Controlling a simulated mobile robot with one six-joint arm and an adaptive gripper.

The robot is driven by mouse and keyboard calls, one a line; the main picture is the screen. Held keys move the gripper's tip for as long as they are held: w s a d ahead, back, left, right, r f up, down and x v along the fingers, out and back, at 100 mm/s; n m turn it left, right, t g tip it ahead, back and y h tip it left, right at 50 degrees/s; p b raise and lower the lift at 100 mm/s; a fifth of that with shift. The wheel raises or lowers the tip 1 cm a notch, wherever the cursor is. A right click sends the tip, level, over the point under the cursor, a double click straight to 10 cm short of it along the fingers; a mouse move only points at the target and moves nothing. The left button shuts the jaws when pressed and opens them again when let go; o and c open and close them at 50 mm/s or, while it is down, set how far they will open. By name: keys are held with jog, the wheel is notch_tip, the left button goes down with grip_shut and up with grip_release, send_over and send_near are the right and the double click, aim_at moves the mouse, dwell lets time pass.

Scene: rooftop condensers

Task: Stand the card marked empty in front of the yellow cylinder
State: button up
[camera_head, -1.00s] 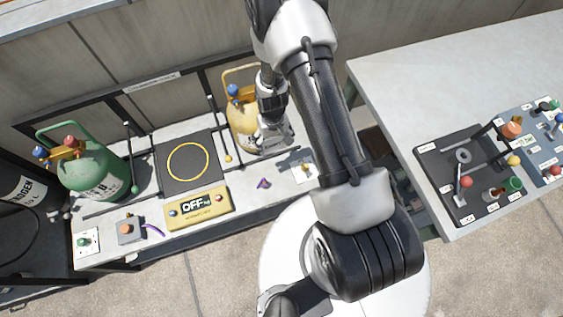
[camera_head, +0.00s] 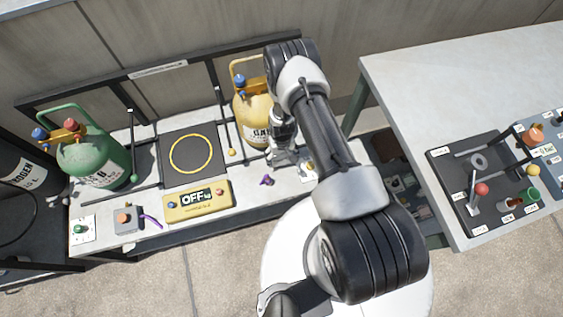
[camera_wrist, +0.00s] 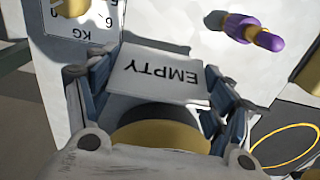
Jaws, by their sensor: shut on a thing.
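The yellow cylinder (camera_head: 254,106) stands at the back right of the bench, with a blue valve knob on top. My gripper (camera_head: 283,155) is low, close in front and to the right of it in the head view. In the wrist view my gripper (camera_wrist: 160,88) is shut on the white card (camera_wrist: 158,72), which reads EMPTY and appears upside down. A yellow round shape with a dark band, seemingly the cylinder's foot (camera_wrist: 163,132), shows between the fingers. I cannot tell whether the card touches the bench. My arm hides part of the area in the head view.
A green cylinder (camera_head: 92,155) stands at the left. A dark scale plate (camera_head: 175,171) with a yellow ring lies between the cylinders, with an OFF display (camera_head: 197,200) before it. A purple piece (camera_head: 267,181) lies near the front edge. A plate marked KG (camera_wrist: 84,22) is close to the card.

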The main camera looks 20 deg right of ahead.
aim_at(281, 161)
jog(key=shift+f+b, duration=0.65)
jog(key=shift+f, duration=1.5)
jog(key=shift+f, duration=0.2)
jog(key=o, duration=1)
jog(key=shift+c, duration=0.2)
